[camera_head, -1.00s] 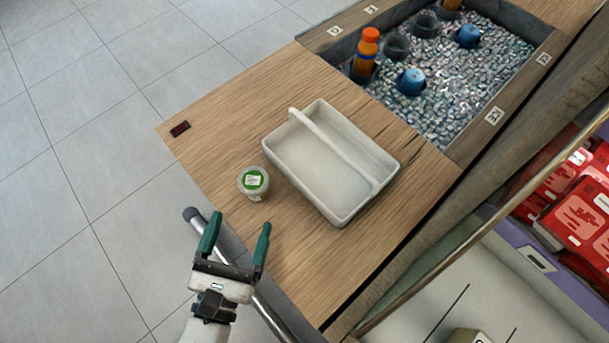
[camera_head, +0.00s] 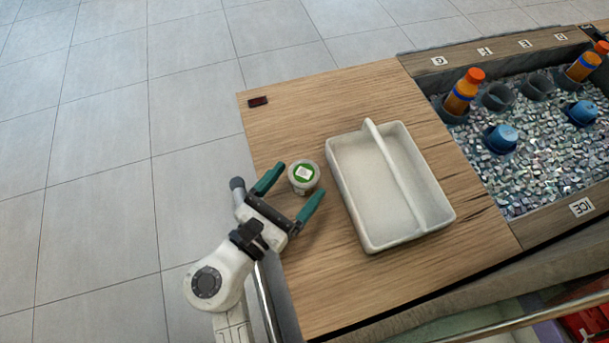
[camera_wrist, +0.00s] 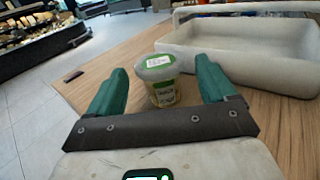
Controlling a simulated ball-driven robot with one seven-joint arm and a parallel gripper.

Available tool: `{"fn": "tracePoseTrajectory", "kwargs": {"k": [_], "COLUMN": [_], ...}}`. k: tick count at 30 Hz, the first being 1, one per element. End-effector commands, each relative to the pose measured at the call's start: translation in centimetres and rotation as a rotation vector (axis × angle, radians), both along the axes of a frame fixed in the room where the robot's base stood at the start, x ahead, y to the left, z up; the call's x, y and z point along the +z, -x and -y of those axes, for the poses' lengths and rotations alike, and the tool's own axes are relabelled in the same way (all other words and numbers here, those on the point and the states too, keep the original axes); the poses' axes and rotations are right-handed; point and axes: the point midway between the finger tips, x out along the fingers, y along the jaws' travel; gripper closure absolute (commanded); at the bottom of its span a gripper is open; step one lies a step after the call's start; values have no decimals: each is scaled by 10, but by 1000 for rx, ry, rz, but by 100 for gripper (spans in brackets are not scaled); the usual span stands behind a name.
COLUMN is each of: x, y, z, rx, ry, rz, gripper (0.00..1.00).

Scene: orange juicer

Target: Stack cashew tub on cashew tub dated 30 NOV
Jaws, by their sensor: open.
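One small tub (camera_head: 303,177) with a green and white label on its lid stands upright on the wooden counter, left of the tray. The label print is too small to read. My gripper (camera_head: 294,187) is open, its green fingers on either side of the tub's near side. In the wrist view my gripper (camera_wrist: 160,85) has the tub between and slightly beyond its fingertips, with gaps on both sides. I see no second tub.
A white divided tray (camera_head: 376,240) with a raised middle handle stands right of the tub. An ice bin (camera_head: 480,160) holding orange bottles (camera_head: 463,92) and blue-capped items lies further right. A small dark object (camera_head: 258,101) lies at the counter's far left corner.

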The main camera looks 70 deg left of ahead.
Motion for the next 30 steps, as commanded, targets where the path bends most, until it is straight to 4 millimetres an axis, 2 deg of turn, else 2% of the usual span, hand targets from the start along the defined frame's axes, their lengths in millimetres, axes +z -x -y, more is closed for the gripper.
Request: {"fn": "tracePoseTrajectory", "kwargs": {"k": [3,7,16,30], "x": [-1,0,0,-1], "y": [-15,-27,-30,-30], "z": [-11,-18,-19,-19], "rx": [-1,0,0,0], "ry": [-1,-1,0,1], "rz": [0,-1,0,-1], "gripper": [16,16,17,62]}}
